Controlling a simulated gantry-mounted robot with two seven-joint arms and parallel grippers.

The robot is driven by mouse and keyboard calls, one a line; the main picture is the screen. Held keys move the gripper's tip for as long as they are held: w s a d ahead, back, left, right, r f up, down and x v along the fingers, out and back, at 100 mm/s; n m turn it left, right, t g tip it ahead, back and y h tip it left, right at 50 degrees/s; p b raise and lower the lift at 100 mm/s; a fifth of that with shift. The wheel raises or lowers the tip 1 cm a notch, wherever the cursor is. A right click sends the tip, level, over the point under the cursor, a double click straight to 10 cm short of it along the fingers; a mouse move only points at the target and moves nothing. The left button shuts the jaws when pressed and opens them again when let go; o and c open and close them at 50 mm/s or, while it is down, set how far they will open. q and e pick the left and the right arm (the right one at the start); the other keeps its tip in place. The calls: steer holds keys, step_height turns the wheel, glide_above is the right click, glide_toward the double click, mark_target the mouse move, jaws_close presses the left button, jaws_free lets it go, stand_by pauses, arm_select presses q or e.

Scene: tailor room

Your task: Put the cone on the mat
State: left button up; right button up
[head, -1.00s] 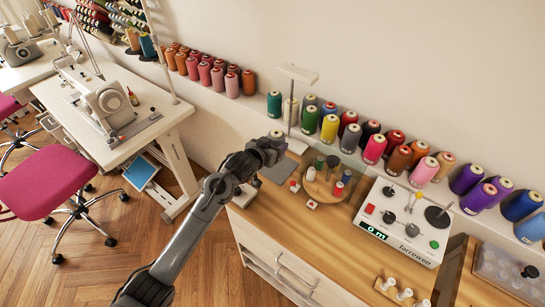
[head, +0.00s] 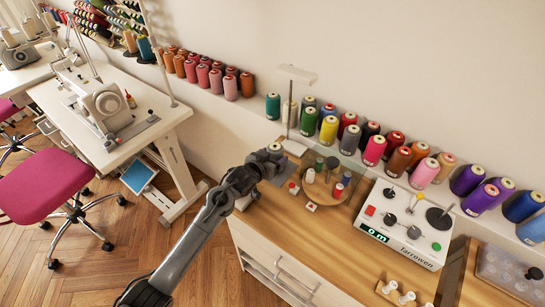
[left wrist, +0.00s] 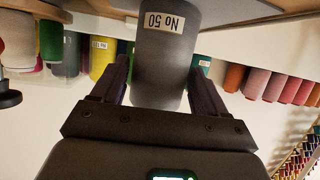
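My left gripper (head: 268,162) is over the back left of the wooden bench top. In the left wrist view (left wrist: 160,105) its two fingers sit on either side of a grey cone labelled "No 50" (left wrist: 165,55), apparently against it. In the head view the cone is small and hard to separate from the dark gripper. A flat grey mat (head: 289,170) lies on the bench beside the gripper, partly hidden by it. I cannot tell whether the cone touches the mat. My right gripper is not in view.
A white control box (head: 408,225) is further right. Several thread cones line the wall shelf behind. A thin lamp stand (head: 291,105) rises close to the gripper.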

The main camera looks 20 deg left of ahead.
arm_select(q)
steer(key=shift+o, duration=0.9)
steer(key=shift+r, duration=0.1)
steer(key=shift+s+a+r, duration=0.1)
steer(key=shift+s+r, duration=0.2)
steer(key=shift+s, duration=0.15)
steer(key=p+v, duration=0.3)
steer(key=v, duration=0.8)
steer(key=s+f+g, duration=0.3)
steer(key=s, duration=0.8)
steer(key=s+f+g+y, duration=0.1)
steer(key=s+f+g, duration=0.2)
steer(key=s, duration=0.9)
steer(key=s+d+f+g+y, duration=0.1)
steer(key=s+f+g, duration=0.2)
steer(key=s, duration=0.9)
steer(key=shift+f+g, duration=0.4)
steer(key=shift+f, duration=0.1)
steer(key=shift+d, duration=0.1)
